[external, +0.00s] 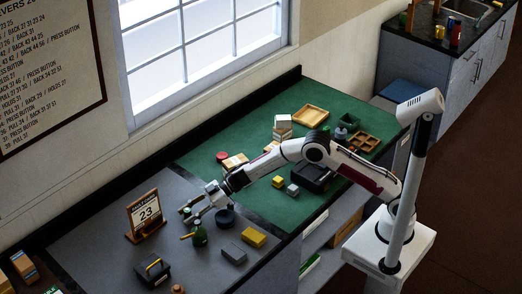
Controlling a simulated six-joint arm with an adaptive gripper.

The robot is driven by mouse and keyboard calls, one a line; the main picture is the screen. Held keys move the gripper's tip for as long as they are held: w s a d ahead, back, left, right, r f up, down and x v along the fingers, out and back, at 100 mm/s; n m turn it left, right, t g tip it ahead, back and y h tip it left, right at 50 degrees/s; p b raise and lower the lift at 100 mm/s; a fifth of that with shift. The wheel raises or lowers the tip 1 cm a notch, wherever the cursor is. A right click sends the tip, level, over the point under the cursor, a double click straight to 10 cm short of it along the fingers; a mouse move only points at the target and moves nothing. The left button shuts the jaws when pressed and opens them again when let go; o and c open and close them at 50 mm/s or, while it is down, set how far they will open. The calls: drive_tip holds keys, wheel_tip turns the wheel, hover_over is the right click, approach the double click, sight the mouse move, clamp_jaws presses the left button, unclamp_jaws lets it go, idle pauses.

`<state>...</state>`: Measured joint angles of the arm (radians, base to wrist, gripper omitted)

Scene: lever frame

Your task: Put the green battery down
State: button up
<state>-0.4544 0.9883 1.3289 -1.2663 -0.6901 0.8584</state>
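My gripper (189,209) reaches over the grey part of the worktop (105,235), with its fingers pointing left. A small green piece, which looks like the green battery (187,212), shows between the fingertips. The fingers appear shut on it and partly hide it. It looks held above the grey surface, but the exact height cannot be told from this view.
A dark green bottle-like object (200,238) stands just below my gripper, and a dark round piece (225,216) lies to its right. A grey block (233,254), yellow block (254,237) and black box (153,271) are nearer the front.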

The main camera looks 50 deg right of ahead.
drive_tip(key=shift+r, duration=0.2)
drive_tip(key=shift+v, duration=6)
